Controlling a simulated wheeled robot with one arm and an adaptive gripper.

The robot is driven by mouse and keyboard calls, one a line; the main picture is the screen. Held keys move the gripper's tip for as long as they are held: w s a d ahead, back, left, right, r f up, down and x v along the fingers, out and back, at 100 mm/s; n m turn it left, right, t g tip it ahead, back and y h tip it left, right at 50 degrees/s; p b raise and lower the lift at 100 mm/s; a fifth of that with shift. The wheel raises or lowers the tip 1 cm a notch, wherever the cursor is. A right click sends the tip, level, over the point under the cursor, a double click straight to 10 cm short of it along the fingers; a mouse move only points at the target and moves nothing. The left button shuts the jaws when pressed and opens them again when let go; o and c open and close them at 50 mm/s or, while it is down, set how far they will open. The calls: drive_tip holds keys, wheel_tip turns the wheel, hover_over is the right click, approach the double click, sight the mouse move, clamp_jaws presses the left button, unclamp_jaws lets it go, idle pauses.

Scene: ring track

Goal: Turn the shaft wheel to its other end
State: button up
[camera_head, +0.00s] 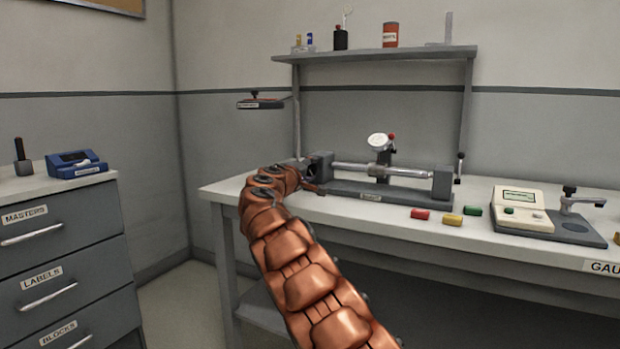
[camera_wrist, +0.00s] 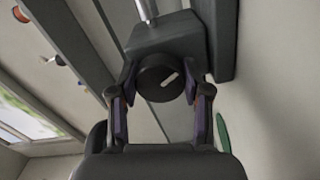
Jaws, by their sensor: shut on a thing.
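The shaft wheel (camera_wrist: 160,80) is a round dark knob with a white pointer line on its face, on the end of a grey block (camera_wrist: 165,38). In the wrist view the pointer slants toward the upper right. My gripper (camera_wrist: 160,88) has one finger on each side of the wheel and is shut on it. In the head view my copper arm reaches to the left end of the bench fixture (camera_head: 345,192), where the wheel and fingertips are mostly hidden. A silver shaft (camera_head: 382,170) runs from the left block to the right block (camera_head: 442,183). A dial gauge (camera_head: 378,141) stands behind it.
A cream gauge box (camera_head: 520,209) stands at right. A shelf (camera_head: 380,54) is above the bench. A drawer cabinet (camera_head: 62,255) stands at left.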

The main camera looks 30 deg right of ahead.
drive_tip(key=shift+s+d+m, duration=0.1)
drive_tip(key=shift+d+m, duration=0.05)
drive_tip(key=shift+m, duration=0.15)
drive_tip(key=o, duration=1.2)
drive_tip(key=shift+c, duration=0.2)
drive_tip(key=shift+a, duration=0.25)
drive_tip(key=shift+v, duration=5.9)
